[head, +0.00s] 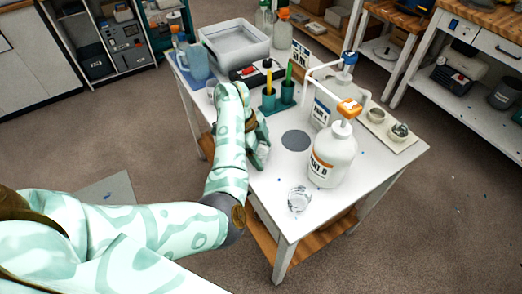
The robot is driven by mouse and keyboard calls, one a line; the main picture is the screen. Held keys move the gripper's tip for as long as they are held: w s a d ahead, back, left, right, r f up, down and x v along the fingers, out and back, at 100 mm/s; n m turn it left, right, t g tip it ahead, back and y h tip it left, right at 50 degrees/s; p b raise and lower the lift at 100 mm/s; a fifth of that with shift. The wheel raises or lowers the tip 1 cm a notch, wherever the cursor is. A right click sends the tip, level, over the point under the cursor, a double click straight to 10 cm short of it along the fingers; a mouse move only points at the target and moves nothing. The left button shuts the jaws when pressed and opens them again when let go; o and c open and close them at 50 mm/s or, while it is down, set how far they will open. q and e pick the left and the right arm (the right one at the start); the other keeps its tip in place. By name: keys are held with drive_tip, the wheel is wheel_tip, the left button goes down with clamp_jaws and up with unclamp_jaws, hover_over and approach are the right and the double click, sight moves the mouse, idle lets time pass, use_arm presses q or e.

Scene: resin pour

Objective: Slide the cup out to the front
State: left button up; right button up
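My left gripper (260,146) is low over the left front part of the white table (262,190), seen from behind and partly hidden by my patterned forearm. Something pale and clear, perhaps a cup, shows at its fingers, but I cannot tell whether they hold it. A clear cup (299,199) stands upright near the table's front edge, apart from the gripper and to its right. Another small clear cup (211,90) stands further back, left of my arm. My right gripper is not in view.
A white PART B bottle (331,158) with an orange pump and another pump bottle (335,103) stand right of a grey disc (295,140). Dark green holders (268,102) stand behind the gripper. A grey tub (235,45) is at the back; a tray (391,130) is at the right.

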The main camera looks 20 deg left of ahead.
use_arm(q)
drive_tip(key=shift+o, duration=0.4)
drive_tip(key=shift+r, duration=0.1)
drive_tip(key=p+v, duration=0.8)
drive_tip(key=v, duration=0.8)
drive_tip(key=shift+a, duration=0.1)
